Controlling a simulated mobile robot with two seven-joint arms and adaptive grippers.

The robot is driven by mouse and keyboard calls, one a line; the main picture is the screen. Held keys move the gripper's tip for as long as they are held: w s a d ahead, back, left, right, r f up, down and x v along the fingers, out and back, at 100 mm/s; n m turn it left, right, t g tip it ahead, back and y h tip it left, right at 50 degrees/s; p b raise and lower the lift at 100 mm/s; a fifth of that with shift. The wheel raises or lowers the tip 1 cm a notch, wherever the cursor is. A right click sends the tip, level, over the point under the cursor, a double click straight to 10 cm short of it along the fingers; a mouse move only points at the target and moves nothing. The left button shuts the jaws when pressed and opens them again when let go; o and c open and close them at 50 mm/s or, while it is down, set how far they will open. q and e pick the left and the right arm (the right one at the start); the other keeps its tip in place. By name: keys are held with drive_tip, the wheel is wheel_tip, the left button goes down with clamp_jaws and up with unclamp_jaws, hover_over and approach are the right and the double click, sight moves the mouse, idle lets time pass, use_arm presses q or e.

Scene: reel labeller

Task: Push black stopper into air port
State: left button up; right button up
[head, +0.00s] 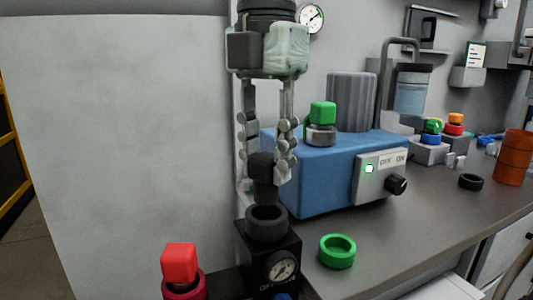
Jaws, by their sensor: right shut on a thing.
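My right gripper (264,180) comes down from the top centre, fingers pointing down. It is shut on the black stopper (262,166), a dark piece with a wide block on top and a narrower part below. Directly under it is the air port (267,224), a thick black ring on top of a black block (285,244) with a round gauge. The stopper's lower end is at the ring's back edge in the picture; I cannot tell whether it touches or enters the opening. My left gripper is not in view.
A blue machine (320,172) with a green-capped port (322,118) and black knob stands right behind the port. A green ring (337,251) lies to the right, a red stopper (179,263) in a red ring lower left. An orange cup (513,158) stands far right.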

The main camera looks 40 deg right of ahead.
sight(267, 188)
drive_tip(key=shift+f+b, duration=1.6)
drive_tip(key=shift+f, duration=0.35)
drive_tip(key=shift+f+b, duration=0.45)
drive_tip(key=shift+b, duration=0.2)
idle(1.0)
drive_tip(key=o, duration=1.2)
drive_tip(key=shift+r, duration=0.15)
wheel_tip(267, 188, up, 12)
drive_tip(key=shift+f, duration=0.1)
